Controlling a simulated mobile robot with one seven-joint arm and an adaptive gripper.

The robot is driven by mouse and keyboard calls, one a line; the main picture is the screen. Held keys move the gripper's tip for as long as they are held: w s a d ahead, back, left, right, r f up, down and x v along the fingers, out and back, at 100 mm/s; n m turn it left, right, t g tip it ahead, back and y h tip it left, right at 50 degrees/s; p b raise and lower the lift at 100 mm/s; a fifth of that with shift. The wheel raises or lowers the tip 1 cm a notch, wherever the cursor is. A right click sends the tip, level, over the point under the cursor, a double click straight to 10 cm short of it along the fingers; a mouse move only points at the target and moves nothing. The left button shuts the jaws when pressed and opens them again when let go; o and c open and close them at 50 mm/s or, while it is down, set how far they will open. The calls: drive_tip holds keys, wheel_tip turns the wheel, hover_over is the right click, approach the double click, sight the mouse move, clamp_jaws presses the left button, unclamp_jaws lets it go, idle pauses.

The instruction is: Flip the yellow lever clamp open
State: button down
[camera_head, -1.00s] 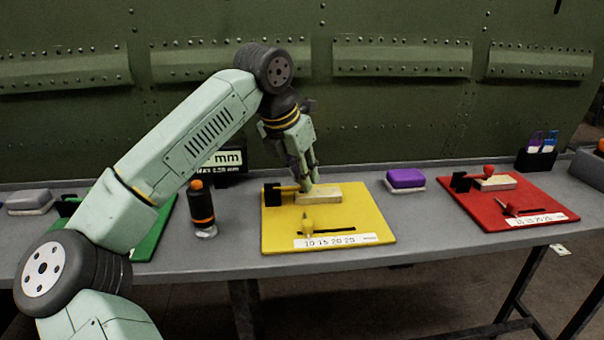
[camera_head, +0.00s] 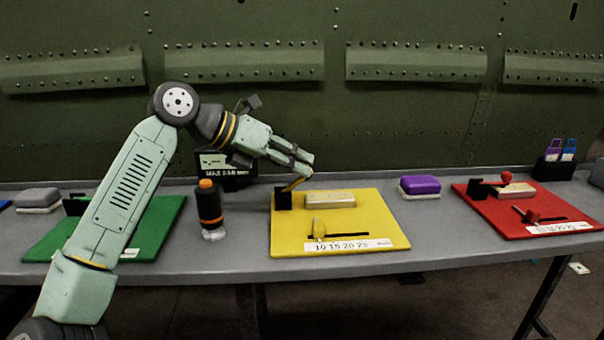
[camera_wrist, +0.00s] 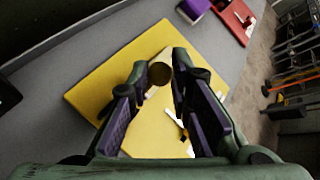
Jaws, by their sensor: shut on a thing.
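The yellow lever clamp (camera_head: 284,199) has a black base at the back left of the yellow board (camera_head: 385,228). Its thin yellow lever (camera_head: 294,185) slants upward and right from the base. My gripper (camera_head: 304,169) comes in from the left, tilted, with its fingertips at the lever's upper end. In the wrist view the lever's round knob (camera_wrist: 160,73) sits between the fingertips of my gripper (camera_wrist: 160,66), which is shut on it. A pale block (camera_head: 331,200) lies on the board right of the clamp base, and the lever stands clear above it.
A yellow slider (camera_head: 319,229) stands in a slot above the number scale at the board's front. A black and orange bottle (camera_head: 209,208) stands left of the board. A purple block (camera_head: 420,185) and a red board (camera_head: 525,210) lie to the right. A green fuselage wall rises behind the table.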

drive_tip(key=shift+s+a+r+t+h+b, duration=0.15)
drive_tip(key=shift+a+t+h+b, duration=0.4)
drive_tip(key=shift+h, duration=0.65)
drive_tip(key=shift+a+g, duration=0.2)
drive_tip(key=shift+g, duration=0.05)
drive_tip(key=c, duration=1.5)
unclamp_jaws()
drive_tip(key=shift+o, duration=0.2)
drive_tip(key=shift+a, duration=0.1)
drive_tip(key=v, duration=1.2)
